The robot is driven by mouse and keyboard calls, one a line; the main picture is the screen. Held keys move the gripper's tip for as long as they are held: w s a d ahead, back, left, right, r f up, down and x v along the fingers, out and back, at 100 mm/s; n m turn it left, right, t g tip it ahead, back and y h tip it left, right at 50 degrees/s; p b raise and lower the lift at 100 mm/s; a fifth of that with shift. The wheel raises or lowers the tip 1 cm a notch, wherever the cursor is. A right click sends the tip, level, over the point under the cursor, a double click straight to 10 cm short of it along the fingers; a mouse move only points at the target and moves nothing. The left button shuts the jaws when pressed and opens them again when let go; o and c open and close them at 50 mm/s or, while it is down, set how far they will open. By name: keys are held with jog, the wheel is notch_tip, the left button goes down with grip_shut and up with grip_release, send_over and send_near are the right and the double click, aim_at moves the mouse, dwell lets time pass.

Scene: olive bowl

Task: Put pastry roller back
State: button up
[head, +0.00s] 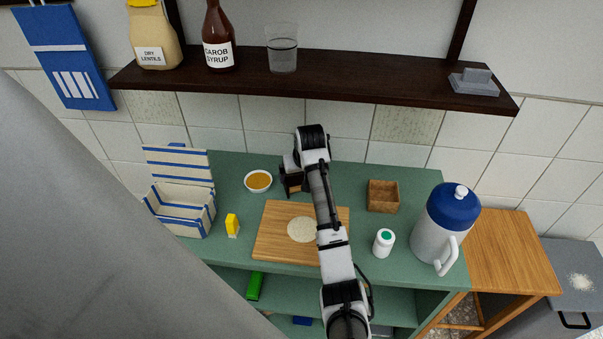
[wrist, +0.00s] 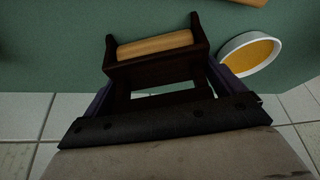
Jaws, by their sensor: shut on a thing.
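The pastry roller (wrist: 155,45) shows in the wrist view as a light wooden cylinder between the two side pieces of a dark brown frame (wrist: 160,70). I cannot tell whether the frame is part of the roller or a separate stand. My gripper (wrist: 160,85) is shut, one finger at each side of the dark frame; the exact contact is hidden. In the head view my gripper (head: 291,184) is low over the back of the green counter (head: 235,165), beyond the cutting board, and my arm partly hides it. Whether the frame touches the counter is unclear.
A bowl of orange-brown sauce (head: 258,181) stands close left of my gripper. The cutting board (head: 275,240) bears a round of dough. A wooden box (head: 383,196), white jar (head: 384,243) and blue-lidded jug (head: 445,225) stand right. A dark shelf (head: 340,90) hangs above.

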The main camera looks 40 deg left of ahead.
jog(key=shift+s+d+f, duration=0.1)
jog(key=shift+s+f, duration=0.05)
jog(key=shift+f, duration=0.35)
jog(key=shift+c, duration=0.4)
jog(key=o, duration=0.6)
jog(key=shift+f, duration=0.2)
jog(key=shift+r, duration=0.25)
jog(key=b+v, duration=0.2)
jog(key=v, duration=0.6)
jog(key=shift+a+r, duration=0.25)
jog(key=shift+r, duration=0.2)
jog(key=shift+w, duration=0.25)
